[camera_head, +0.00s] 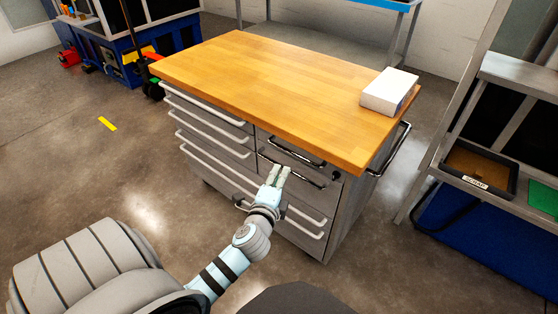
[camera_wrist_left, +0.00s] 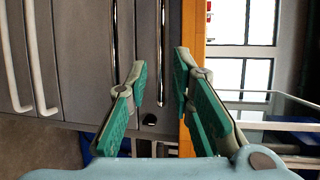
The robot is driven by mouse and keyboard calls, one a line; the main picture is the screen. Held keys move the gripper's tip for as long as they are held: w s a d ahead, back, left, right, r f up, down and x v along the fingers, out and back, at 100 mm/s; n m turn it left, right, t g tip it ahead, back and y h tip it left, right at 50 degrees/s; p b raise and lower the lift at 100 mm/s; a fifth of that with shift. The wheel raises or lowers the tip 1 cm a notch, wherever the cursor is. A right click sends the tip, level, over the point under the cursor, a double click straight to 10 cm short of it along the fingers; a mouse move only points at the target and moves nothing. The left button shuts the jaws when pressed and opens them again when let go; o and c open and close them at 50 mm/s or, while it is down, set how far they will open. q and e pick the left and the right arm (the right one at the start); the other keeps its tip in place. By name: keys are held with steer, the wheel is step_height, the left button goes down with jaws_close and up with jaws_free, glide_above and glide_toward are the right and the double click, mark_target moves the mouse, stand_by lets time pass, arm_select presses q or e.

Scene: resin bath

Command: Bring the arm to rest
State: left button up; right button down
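My left gripper (camera_head: 278,173) is in front of the drawer cabinet (camera_head: 345,215), near its upper right drawers. In the left wrist view the two fingers with green pads (camera_wrist_left: 160,72) stand apart with nothing held between them. A chrome drawer handle (camera_wrist_left: 162,40) runs through the gap in that picture; I cannot tell how near it is. In the head view the upper chrome handle (camera_head: 290,150) shows clear of the fingers, and the lower chrome handle (camera_head: 300,177) runs partly behind them. My right gripper is not in view.
The cabinet's wooden top (camera_head: 270,80) is bare except for a white box (camera_head: 389,91) at its right end. A shelf unit at the right holds a dark tray marked "SCRAP" (camera_head: 480,168) and a green mat (camera_head: 543,197). Open floor (camera_head: 100,170) lies to the left.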

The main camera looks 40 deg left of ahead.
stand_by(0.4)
arm_select(q)
steer(key=s+d+f+n+g+h+p, duration=0.1)
steer(key=s+f+n+g+h, duration=0.2)
steer(key=f, duration=0.8)
steer(key=s+d+f+n+g+h+p, duration=0.15)
steer(key=s+f+n, duration=0.35)
steer(key=f, duration=0.6)
steer(key=s+d+f+n+g+p, duration=0.1)
steer(key=s+f+n+g+p, duration=0.1)
steer(key=s, duration=0.8)
steer(key=s+d+f+n+g+p, duration=0.2)
steer(key=s+f+g+p, duration=0.1)
steer(key=s, duration=0.8)
steer(key=s+d+f+n+g+h+p, duration=0.1)
steer(key=s+f, duration=0.4)
steer(key=s, duration=0.5)
steer(key=d+g+p, duration=0.1)
steer(key=g, duration=0.1)
steer(key=shift+s+d+n+g, duration=0.2)
steer(key=shift+s+n+g, duration=0.05)
steer(key=shift+n+g, duration=0.15)
steer(key=shift+f, duration=0.1)
